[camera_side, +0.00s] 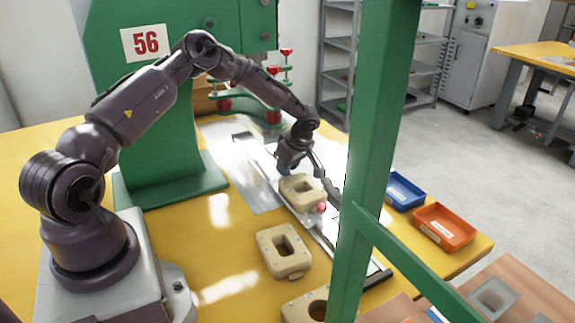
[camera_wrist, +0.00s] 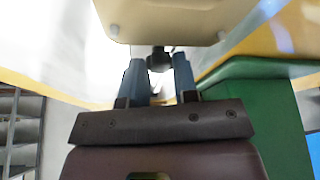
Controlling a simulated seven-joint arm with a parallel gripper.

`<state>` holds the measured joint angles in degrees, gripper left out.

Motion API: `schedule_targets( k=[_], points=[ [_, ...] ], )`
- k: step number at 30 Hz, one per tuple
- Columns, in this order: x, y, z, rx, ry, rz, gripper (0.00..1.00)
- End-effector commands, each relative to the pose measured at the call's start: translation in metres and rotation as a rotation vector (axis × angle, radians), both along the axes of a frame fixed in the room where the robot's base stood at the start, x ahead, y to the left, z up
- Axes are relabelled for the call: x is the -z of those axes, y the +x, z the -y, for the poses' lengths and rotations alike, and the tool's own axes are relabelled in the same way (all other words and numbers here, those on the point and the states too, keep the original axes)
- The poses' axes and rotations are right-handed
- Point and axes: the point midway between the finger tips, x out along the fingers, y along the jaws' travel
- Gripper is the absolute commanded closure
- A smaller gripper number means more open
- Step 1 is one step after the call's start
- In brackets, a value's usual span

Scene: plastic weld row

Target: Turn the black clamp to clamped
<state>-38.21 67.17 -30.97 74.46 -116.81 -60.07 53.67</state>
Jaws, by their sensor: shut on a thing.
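My gripper (camera_wrist: 160,66) has its two blue-grey fingers on either side of a small dark part, which I take to be the black clamp (camera_wrist: 158,57). The clamp's full shape and turn are hidden by the fingers and the block beyond. In the side view my gripper (camera_side: 285,170) points down at the back left edge of a beige block (camera_side: 299,201). The beige block also fills the top of the wrist view (camera_wrist: 165,22). In the side view I cannot make out the black clamp.
The beige block is on a metal rail, with a red knob (camera_side: 321,207) on its near right side. A second beige block (camera_side: 270,262) is on the yellow table. A green press (camera_side: 160,165) stands behind. A green post (camera_side: 377,130) crosses the side view. Blue (camera_side: 404,192) and orange (camera_side: 443,229) trays lie right.

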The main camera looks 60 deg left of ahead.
Motion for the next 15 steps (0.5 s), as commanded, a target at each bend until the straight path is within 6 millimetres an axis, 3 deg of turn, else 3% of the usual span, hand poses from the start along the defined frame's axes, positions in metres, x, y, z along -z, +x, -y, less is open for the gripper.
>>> schedule_targets(
  k=[8,9,11,15],
  points=[
    [-0.0006,0.0001,0.0012,0.001,-0.001,-0.001,0.96],
    [-0.0006,0.0001,0.0012,0.001,-0.001,-0.001,0.63],
    [-0.0004,0.0002,0.0011,0.001,-0.001,-0.001,0.5],
    [-0.0002,0.0001,0.0008,0.002,-0.001,0.0,0.47]
  ],
)
